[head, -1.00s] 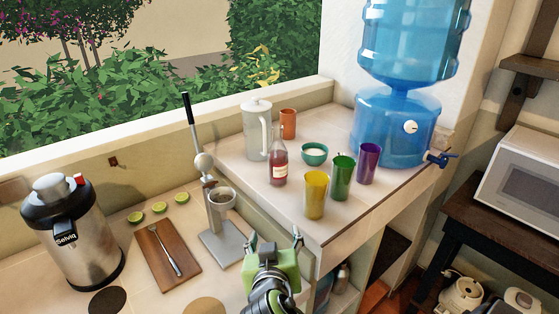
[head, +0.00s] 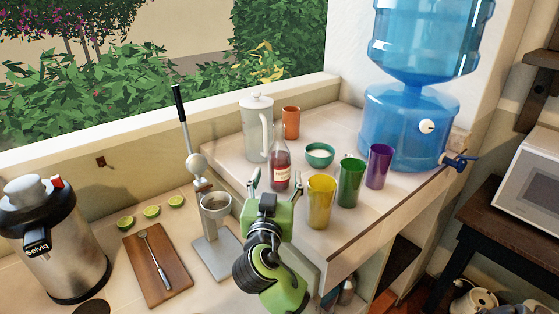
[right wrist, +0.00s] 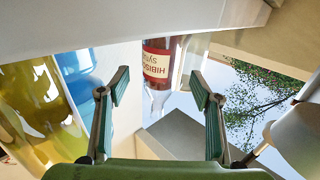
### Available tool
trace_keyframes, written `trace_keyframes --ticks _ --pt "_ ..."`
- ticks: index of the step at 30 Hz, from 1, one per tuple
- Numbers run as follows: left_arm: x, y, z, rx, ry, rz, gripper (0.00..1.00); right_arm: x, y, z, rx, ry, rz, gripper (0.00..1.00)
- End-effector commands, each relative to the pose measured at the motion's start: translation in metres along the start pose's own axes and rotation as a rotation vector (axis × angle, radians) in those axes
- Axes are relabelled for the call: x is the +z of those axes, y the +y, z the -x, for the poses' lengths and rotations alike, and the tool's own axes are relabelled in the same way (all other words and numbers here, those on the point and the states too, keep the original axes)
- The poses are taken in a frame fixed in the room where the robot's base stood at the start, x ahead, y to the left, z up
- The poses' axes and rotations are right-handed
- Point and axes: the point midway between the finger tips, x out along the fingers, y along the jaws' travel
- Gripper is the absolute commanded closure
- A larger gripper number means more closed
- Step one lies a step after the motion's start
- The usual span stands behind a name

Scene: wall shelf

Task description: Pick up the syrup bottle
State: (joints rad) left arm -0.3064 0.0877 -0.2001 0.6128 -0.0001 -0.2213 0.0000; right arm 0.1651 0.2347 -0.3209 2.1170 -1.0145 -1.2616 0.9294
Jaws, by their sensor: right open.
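The syrup bottle (head: 280,168), with red liquid and a pale label, stands upright on the raised counter. In the right wrist view the bottle (right wrist: 157,62) appears upside down, its "HIBISCUS syrup" label showing between and beyond my fingers. My right gripper (head: 276,181), green, is open and empty just in front of the bottle, its fingers pointing at it. In the wrist view the right gripper's fingers (right wrist: 160,78) stand well apart, one on each side of the bottle. I see no contact. My left gripper is not in view.
Yellow (head: 320,202), green (head: 350,182) and purple (head: 379,166) cups stand right of the bottle. A white pitcher (head: 256,128), an orange cup (head: 291,122) and a green bowl (head: 319,155) stand behind. A lever press (head: 216,230) stands close at left.

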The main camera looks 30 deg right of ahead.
Motion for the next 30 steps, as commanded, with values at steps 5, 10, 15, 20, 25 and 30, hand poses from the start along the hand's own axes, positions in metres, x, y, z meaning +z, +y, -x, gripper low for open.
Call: trace_keyframes --ticks 5,10,15,20,25,30 --pt "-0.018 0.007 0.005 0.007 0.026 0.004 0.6 -0.001 0.0 -0.012 0.0 0.0 0.0 0.41" --pt "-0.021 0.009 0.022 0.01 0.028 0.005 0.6 -0.009 0.0 -0.033 0.001 0.002 0.004 0.41" --pt "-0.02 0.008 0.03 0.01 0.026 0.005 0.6 -0.007 -0.001 -0.055 0.0 0.0 0.003 0.41" --pt "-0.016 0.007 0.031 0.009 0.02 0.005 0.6 -0.004 -0.001 -0.062 -0.001 -0.001 0.0 0.41" --pt "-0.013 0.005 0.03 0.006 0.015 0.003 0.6 -0.004 -0.001 -0.062 -0.001 -0.001 -0.001 0.41" --pt "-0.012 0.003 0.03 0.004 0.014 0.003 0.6 -0.004 -0.001 -0.062 -0.001 -0.001 -0.001 0.85"
